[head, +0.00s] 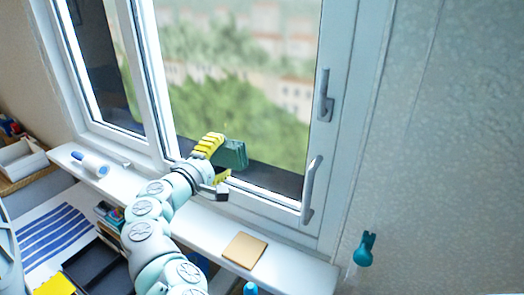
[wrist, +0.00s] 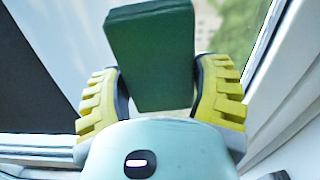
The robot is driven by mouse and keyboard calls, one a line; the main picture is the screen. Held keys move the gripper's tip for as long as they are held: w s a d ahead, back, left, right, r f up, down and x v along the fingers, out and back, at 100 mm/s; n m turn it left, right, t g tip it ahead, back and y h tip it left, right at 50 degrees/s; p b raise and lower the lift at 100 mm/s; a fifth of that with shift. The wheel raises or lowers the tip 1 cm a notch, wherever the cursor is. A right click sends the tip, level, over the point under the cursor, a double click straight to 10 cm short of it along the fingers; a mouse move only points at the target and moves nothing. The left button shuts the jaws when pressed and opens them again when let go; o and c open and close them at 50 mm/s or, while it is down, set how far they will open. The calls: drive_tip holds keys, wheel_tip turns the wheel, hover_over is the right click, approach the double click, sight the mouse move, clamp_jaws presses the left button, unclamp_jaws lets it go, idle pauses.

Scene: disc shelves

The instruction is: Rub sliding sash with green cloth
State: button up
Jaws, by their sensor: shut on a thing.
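The green cloth (head: 233,154) looks like a thick dark green block. My gripper (head: 218,160), with yellow ribbed fingers, is shut on it and holds it up in front of the lower part of the window pane. In the wrist view the green cloth (wrist: 152,55) stands between the two fingers of my gripper (wrist: 160,98). The sliding sash (head: 335,130) is the large white-framed pane at the right, with grey handles on its right stile. I cannot tell whether the cloth touches the glass.
The white sill (head: 290,268) runs below the window. A tan square pad (head: 244,250) lies on it near the right end, and a white and blue roller-like item (head: 90,163) lies at the left. A teal hook (head: 364,250) is on the right wall.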

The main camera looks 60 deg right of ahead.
drive_tip(key=shift+w, duration=0.65)
drive_tip(key=shift+a, duration=0.1)
drive_tip(key=shift+s+a+r+b, duration=0.1)
drive_tip(key=shift+s+a+b, duration=0.05)
drive_tip(key=shift+a, duration=1.35)
drive_tip(key=shift+s+a+b, duration=0.15)
drive_tip(key=shift+a, duration=1.3)
drive_tip(key=shift+s+a+b, duration=0.15)
drive_tip(key=shift+a+b, duration=0.15)
drive_tip(key=shift+a, duration=1.2)
